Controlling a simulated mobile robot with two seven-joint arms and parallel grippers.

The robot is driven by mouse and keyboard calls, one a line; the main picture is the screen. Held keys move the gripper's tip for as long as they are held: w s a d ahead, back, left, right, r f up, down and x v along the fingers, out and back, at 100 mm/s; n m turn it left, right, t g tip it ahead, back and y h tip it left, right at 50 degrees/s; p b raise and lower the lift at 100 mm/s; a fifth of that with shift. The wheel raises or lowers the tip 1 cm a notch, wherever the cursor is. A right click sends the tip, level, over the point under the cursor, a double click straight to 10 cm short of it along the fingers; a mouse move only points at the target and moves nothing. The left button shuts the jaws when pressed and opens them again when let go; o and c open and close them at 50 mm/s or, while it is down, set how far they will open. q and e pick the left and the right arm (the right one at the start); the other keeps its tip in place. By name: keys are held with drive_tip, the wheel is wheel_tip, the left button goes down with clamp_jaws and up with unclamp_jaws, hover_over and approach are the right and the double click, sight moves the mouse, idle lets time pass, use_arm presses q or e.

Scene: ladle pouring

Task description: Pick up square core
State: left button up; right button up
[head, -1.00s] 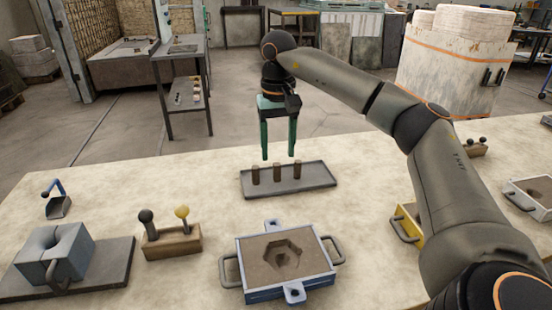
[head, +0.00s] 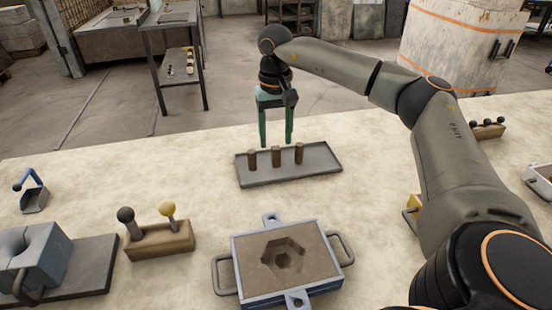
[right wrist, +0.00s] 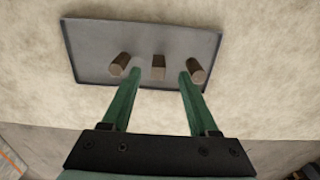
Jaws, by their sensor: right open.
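Three short brown cores stand upright in a row on a grey tray (head: 262,177) in the head view. The middle core (head: 276,156) looks square-sided in the right wrist view (right wrist: 158,67). The left core (right wrist: 120,65) and right core (right wrist: 196,70) look rounder there, though their exact shapes are hard to tell. My right gripper (head: 277,145) points down, open and empty, above the far side of the tray. In the right wrist view its green fingers (right wrist: 159,80) straddle the middle core's line, with no contact visible. My left gripper is out of view.
A blue-framed sand mould (head: 240,275) with a hexagonal hollow stands in front of the tray. A wooden block with two knobbed pins (head: 160,240), a blue-grey block (head: 30,265) and a small scoop (head: 34,200) are left. Pale tabletop lies clear around the tray.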

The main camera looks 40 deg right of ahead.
sight(276, 148)
drive_tip(key=f, duration=0.3)
drive_tip(key=f+b, duration=0.1)
drive_tip(key=f, duration=0.1)
drive_tip(key=shift+w+d+f, duration=0.2)
drive_tip(key=shift+d+f, duration=0.05)
drive_tip(key=shift+f, duration=0.05)
drive_tip(key=shift+c, duration=0.2)
clamp_jaws()
